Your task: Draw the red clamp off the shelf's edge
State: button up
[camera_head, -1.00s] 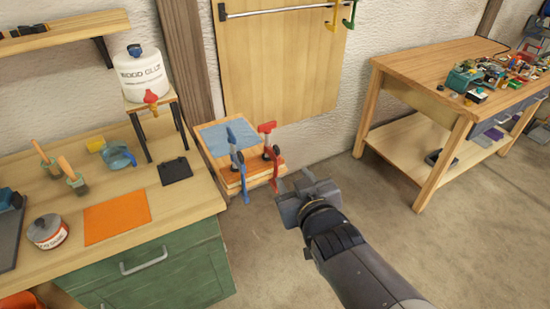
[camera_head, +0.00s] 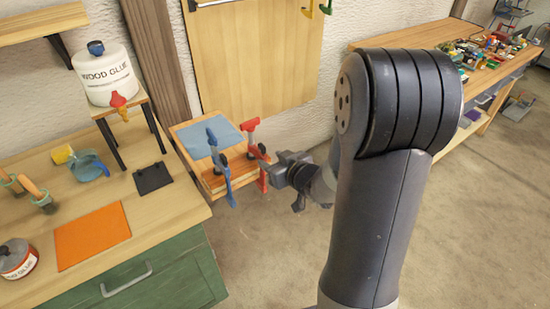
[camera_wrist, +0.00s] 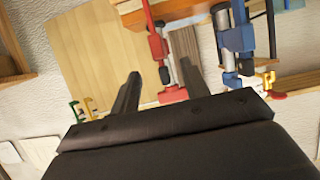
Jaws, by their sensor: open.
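The red clamp (camera_head: 252,132) sits on the front right edge of a small wooden shelf (camera_head: 205,178), upright, with its lower part hanging over the edge. A blue clamp (camera_head: 219,160) stands to its left on the same edge. My gripper (camera_head: 273,172) is open, just right of the red clamp. In the wrist view, my gripper's two dark fingers (camera_wrist: 159,68) lie either side of the red clamp (camera_wrist: 155,45), which shows between them. I cannot tell whether they touch it. The blue clamp (camera_wrist: 238,38) is just outside the right finger in that view.
A blue sheet (camera_head: 207,137) lies on the shelf. The workbench (camera_head: 150,215) at left holds an orange sheet (camera_head: 92,236), a black pad and a glue jug (camera_head: 108,75) on a stand. A second bench stands at right, partly behind my arm. Open floor lies below the shelf.

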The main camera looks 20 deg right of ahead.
aim_at(260, 154)
jog(key=b+x, duration=0.2)
jog(key=x, duration=0.5)
jog(key=shift+f+b, duration=0.1)
jog(key=shift+b, duration=0.2)
jog(key=shift+x, duration=0.95)
jog(key=shift+a, duration=0.1)
grip_shut()
